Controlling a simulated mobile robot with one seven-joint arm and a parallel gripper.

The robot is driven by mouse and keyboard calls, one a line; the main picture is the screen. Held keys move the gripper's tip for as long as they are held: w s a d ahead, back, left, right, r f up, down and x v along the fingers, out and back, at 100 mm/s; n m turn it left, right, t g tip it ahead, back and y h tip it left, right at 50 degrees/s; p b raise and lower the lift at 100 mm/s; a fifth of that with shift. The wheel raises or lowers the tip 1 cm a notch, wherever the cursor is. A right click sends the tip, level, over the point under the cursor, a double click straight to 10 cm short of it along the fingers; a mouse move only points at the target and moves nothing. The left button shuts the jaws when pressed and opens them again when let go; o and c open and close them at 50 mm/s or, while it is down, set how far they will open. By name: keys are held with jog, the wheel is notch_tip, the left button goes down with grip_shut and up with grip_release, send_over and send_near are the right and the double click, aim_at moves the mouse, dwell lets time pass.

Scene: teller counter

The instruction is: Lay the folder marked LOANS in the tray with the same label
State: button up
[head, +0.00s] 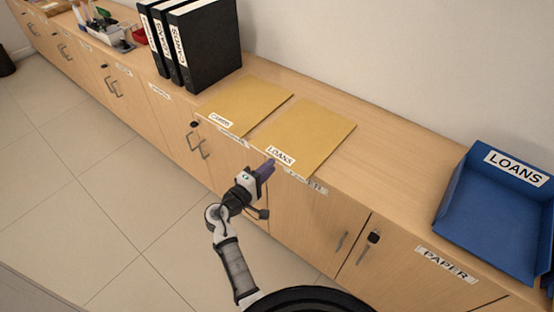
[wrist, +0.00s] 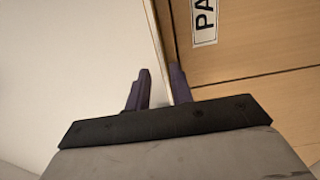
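The tan LOANS folder (head: 308,135) lies flat on the counter, its labelled end at the front edge and partly over the cabinet label below. My gripper (head: 266,168) is at that front end, close to the LOANS label. In the wrist view my gripper (wrist: 159,90) has its two dark fingers apart. A thin pale edge runs into the gap between them; I cannot tell whether it is the folder or the counter edge, or whether the fingers touch it. The blue tray (head: 490,222) marked LOANS stands at the right end and looks empty.
Another tan folder (head: 245,107) lies just left of the LOANS folder. Black binders (head: 212,45) stand further left, with a desk organiser (head: 105,30) beyond. The counter (head: 395,165) is clear between the LOANS folder and the tray. Cabinet handles line the front.

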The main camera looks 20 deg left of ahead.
aim_at(274, 156)
jog(key=shift+b+x, duration=0.45)
jog(key=shift+x, duration=1.4)
jog(key=shift+a, duration=0.1)
jog(key=shift+c, duration=0.4)
grip_shut()
notch_tip(274, 156, up, 3)
jog(key=shift+p, duration=1.1)
jog(key=shift+f, duration=0.15)
jog(key=s+a+r+p, duration=0.2)
jog(key=s, duration=0.4)
jog(key=s+a+r+p, duration=0.2)
jog(key=s+r, duration=0.1)
jog(key=s, duration=0.4)
jog(key=shift+a, duration=0.4)
jog(key=shift+s, duration=0.1)
